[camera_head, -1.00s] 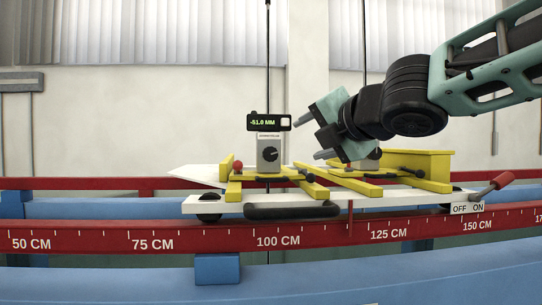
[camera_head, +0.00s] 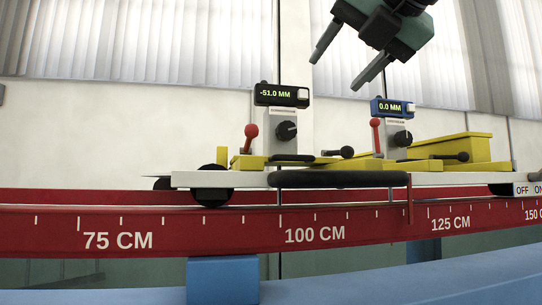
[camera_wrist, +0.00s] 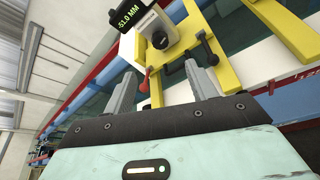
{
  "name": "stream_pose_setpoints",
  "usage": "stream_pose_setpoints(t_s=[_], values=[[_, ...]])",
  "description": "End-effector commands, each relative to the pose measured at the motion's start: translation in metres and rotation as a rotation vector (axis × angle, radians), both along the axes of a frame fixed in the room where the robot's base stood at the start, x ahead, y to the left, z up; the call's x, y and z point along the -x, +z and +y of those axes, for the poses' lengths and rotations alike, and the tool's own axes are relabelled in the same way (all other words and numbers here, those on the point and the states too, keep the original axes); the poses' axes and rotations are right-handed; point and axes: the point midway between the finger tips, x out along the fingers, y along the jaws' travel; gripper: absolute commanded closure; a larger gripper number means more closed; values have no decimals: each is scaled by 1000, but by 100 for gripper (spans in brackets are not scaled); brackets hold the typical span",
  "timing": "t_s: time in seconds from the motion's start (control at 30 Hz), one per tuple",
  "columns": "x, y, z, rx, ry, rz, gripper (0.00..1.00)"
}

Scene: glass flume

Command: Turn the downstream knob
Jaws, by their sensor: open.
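Two point gauges stand on the carriage, each with a round black knob. The left knob (camera_head: 287,131) is under a black display (camera_head: 282,95) reading -51.0 MM. The right knob (camera_head: 403,138) is under a blue display (camera_head: 392,108) reading 0.0 MM. No label shows which one is downstream. My gripper (camera_head: 336,74) is open and empty, above the carriage, its fingers pointing down and left. In the wrist view, the left gauge's knob (camera_wrist: 160,40) and its -51.0 MM display (camera_wrist: 129,19) lie beyond the open fingertips, touching neither.
Red-knobbed levers (camera_head: 251,131) and (camera_head: 375,123) stand beside the gauges. Yellow bars and a yellow box (camera_head: 450,149) sit on the white carriage (camera_head: 235,180). A black handle bar (camera_head: 338,179) runs along its front. The red scale rail (camera_head: 180,230) lies below.

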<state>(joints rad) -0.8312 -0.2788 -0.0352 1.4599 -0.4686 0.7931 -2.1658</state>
Motion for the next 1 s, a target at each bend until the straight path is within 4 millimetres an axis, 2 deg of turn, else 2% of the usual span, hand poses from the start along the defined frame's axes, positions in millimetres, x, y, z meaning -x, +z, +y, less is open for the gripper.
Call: stream_pose_setpoints(t_s=[0.07, 0.17, 1.0], values=[[7, -2, -3, 15, 17, 5, 43], [7, 0, -3, 25, 21, 7, 43], [-26, -6, 15, 30, 15, -2, 43]])
